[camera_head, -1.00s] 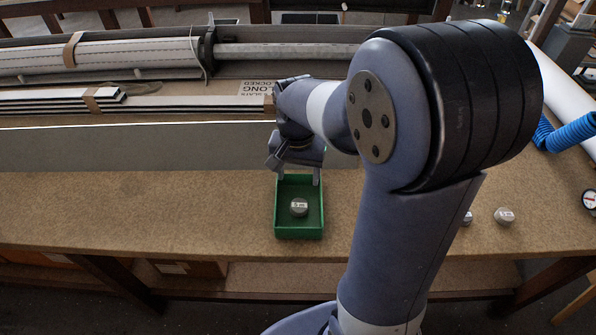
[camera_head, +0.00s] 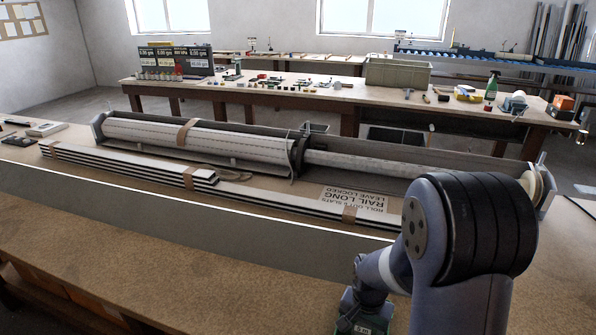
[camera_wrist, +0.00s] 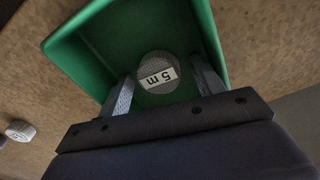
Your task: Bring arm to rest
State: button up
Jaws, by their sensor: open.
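My gripper (camera_wrist: 165,88) is open over the green tray (camera_wrist: 75,45) in the wrist view. A round grey piece marked "5 m" (camera_wrist: 158,72) lies in the tray, seen between the two fingers, which do not close on it. In the head view my arm reaches down at the lower right, and the "5 m" label (camera_head: 362,329) just shows at the bottom edge. The fingertips are hard to make out there.
Another small round piece (camera_wrist: 20,130) lies on the bench outside the tray. A long grey strip (camera_head: 180,215) crosses the bench, with stacked slats (camera_head: 120,165) and a roller shutter (camera_head: 200,140) behind it. A second bench (camera_head: 330,95) with tools stands farther back.

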jog(key=shift+r, duration=0.9)
